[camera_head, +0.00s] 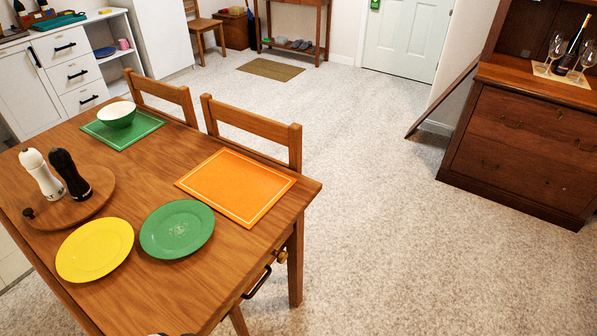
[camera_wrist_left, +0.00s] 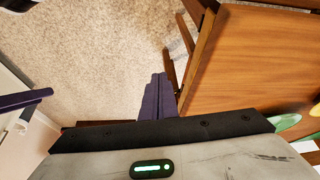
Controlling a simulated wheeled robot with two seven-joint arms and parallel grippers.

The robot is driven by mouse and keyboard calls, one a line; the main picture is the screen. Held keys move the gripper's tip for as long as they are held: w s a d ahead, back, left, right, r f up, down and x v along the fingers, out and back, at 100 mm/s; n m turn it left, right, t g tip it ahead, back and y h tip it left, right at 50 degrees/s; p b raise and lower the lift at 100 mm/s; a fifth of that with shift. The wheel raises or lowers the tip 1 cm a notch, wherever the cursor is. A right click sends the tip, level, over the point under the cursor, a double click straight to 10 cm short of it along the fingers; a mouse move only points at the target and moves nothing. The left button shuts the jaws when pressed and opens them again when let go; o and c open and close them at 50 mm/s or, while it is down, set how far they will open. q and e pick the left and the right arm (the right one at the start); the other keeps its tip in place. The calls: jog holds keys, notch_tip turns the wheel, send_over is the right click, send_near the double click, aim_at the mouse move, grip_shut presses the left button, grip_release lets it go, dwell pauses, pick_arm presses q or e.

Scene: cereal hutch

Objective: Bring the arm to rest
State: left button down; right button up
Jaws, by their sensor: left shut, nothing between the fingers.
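My left gripper (camera_wrist_left: 158,80) shows in the left wrist view as two dark purple fingers pressed together, with nothing between them. It is over the pale speckled floor, beside the edge of the wooden table (camera_wrist_left: 255,60). In the head view neither gripper can be made out. My right gripper is not clearly seen in either view.
In the head view the table (camera_head: 150,180) holds a yellow plate (camera_head: 95,250), a green plate (camera_head: 177,229), a green bowl (camera_head: 117,114) and two mills. Two chairs stand behind it. A dark wooden hutch (camera_head: 520,145) stands right. The floor between is clear.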

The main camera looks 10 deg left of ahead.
pick_arm(q)
jog(key=w+d+f+t+h+b, duration=0.1)
jog(key=d+f+b, duration=0.1)
jog(key=f, duration=0.5)
jog(key=w+d+f+t+b, duration=0.1)
jog(key=d+f+t+b, duration=0.1)
jog(key=f+b, duration=0.2)
notch_tip(320, 180, down, 4)
jog(key=shift+d+r+t+h, duration=0.2)
jog(key=shift+d+t+h, duration=0.1)
jog(key=shift+h, duration=0.1)
